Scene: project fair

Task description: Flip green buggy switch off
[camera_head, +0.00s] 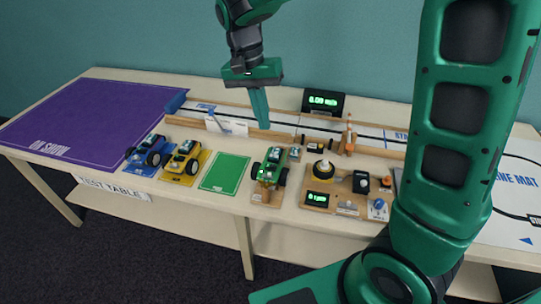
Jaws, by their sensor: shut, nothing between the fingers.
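The green buggy (271,170) stands on a small wooden stand on the test table, right of an empty green mat (224,175). Its switch is too small to make out. My gripper (262,125) hangs above and behind the buggy, fingers pointing down and shut, with nothing between them. It appears apart from the buggy.
A blue buggy (147,151) and a yellow buggy (182,160) stand to the left, near the purple mat (70,118). A wooden board with a green display (317,199) stands to the right. A track with a lit display (323,101) runs behind.

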